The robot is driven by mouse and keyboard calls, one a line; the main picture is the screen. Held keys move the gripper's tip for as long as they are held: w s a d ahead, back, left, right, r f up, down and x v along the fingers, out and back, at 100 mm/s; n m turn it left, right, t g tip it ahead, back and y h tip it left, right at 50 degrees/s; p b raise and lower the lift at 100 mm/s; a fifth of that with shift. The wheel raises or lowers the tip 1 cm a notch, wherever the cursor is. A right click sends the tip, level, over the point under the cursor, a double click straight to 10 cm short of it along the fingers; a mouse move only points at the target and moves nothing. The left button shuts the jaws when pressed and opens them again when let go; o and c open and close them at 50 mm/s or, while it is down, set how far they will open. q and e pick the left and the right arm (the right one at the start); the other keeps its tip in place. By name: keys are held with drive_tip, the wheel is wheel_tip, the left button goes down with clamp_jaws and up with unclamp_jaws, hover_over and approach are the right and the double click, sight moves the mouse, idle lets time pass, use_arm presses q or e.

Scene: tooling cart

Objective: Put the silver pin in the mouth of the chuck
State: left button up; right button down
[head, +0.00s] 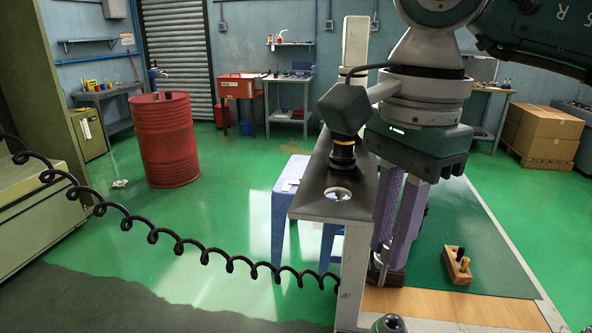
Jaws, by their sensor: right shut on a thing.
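My right gripper (388,272) comes down from the top right, its purple fingers pointing downward. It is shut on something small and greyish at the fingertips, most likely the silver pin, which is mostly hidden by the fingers. The fingertips are just right of the grey rack's upright, above the front of the bench. A grey rounded metal part (388,324) is cut off at the bottom edge; I cannot tell whether it is the chuck, and no chuck mouth shows clearly. My left gripper is not in view.
The grey rack (315,207) holds a black tool holder with a yellow ring (343,152) beside an empty hole. A wooden block (457,268) with black and yellow pegs stands on the green mat (480,235). A coiled black cable (180,243) hangs at left.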

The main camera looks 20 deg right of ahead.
use_arm(q)
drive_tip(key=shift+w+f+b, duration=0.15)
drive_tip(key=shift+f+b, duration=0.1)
drive_tip(key=shift+b, duration=0.55)
use_arm(e)
drive_tip(key=shift+s+d+f+m, duration=0.15)
drive_tip(key=shift+d+f+m, duration=0.25)
drive_tip(key=shift+f+m, duration=0.5)
drive_tip(key=shift+s+d+f+m, duration=0.15)
drive_tip(key=shift+d+f+m, duration=0.2)
drive_tip(key=shift+f+m, duration=0.6)
drive_tip(key=shift+s+d+f+m, duration=0.15)
drive_tip(key=shift+d+f+m, duration=0.25)
drive_tip(key=shift+f+m, duration=0.5)
drive_tip(key=shift+f, duration=0.1)
use_arm(q)
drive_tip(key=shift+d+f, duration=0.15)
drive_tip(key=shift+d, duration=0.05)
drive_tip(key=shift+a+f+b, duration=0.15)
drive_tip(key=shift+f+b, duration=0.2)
drive_tip(key=shift+b, duration=0.15)
use_arm(e)
drive_tip(key=shift+f, duration=0.35)
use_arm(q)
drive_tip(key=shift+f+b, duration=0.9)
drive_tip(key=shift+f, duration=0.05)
use_arm(e)
drive_tip(key=shift+f, duration=0.95)
drive_tip(key=c, duration=0.8)
unclamp_jaws()
